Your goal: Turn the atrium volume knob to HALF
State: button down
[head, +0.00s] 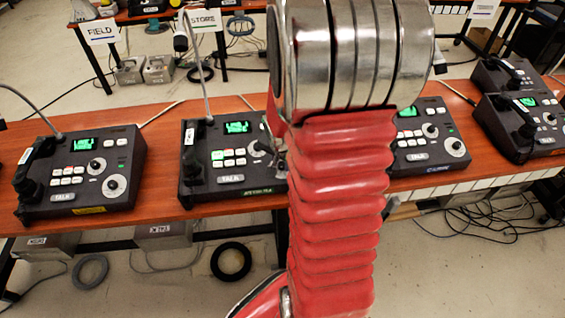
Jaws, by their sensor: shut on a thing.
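The paging phone with a green label that seems to read ATRIUM (258,191) stands on the wooden table, left of my arm. Its green screen (236,127), white buttons and handset (194,150) show. A small upper knob (261,147) shows near its right side. A sliver of my gripper (280,163) shows at the phone's right edge, where the other phones have a large lower dial. It is shut on what seems to be that lower knob. My arm hides the knob, its pointer and its scale marks.
Similar phones stand to the left (85,165) and right (428,135), and more at the far right (520,115). Thin gooseneck microphones rise by the left phones. Signs reading FIELD (101,31) and STORE (203,19) hang behind. Cables lie on the floor.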

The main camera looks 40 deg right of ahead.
jog(key=c, duration=1.5)
grip_release()
jog(key=shift+c, duration=0.2)
jog(key=shift+r, duration=0.1)
jog(key=v, duration=1.3)
jog(key=shift+s+r, duration=0.2)
jog(key=shift+a, duration=0.1)
jog(key=s+a+r+n+y, duration=0.1)
jog(key=s+a+r+n, duration=0.1)
jog(key=a, duration=0.6)
jog(key=s+a+r+n+t+y, duration=0.1)
jog(key=s+a+r+n, duration=0.1)
jog(key=a+r+n, duration=0.2)
jog(key=s+a+r+n+t+y, duration=0.1)
jog(key=s+a+r+n, duration=0.1)
jog(key=a+n, duration=0.6)
jog(key=a+r, duration=0.1)
jog(key=a, duration=0.2)
jog(key=shift+s+a+r, duration=0.3)
jog(key=shift+s+a, duration=0.05)
